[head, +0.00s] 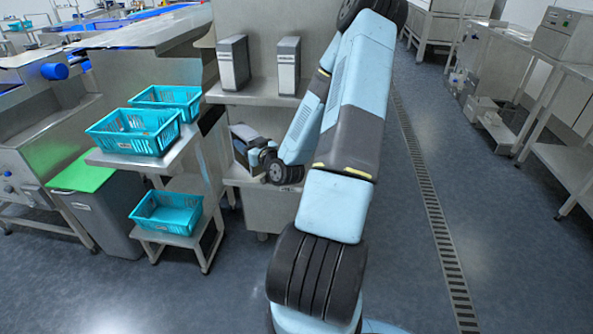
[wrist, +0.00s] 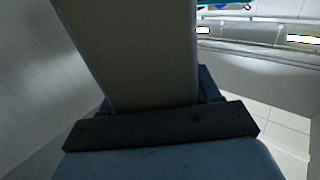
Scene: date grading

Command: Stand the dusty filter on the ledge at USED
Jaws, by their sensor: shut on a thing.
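My gripper (head: 258,152) is shut on a boxy filter (head: 241,134), beside the grey stand and below its upper shelf. In the wrist view the filter (wrist: 130,55) is a plain grey-brown slab rising from between the jaws (wrist: 160,125). Whether it is dusty, I cannot tell for sure. A lower ledge (head: 237,174) of the stand lies under the held filter; the arm hides part of it. I cannot tell whether the filter touches the ledge. No USED label is readable.
Two upright grey filters, one left (head: 233,63) and one right (head: 289,66), stand on the upper shelf (head: 258,92). Turquoise crates (head: 135,132) sit on a stepped rack to the left. A green-lidded bin (head: 82,173) is further left.

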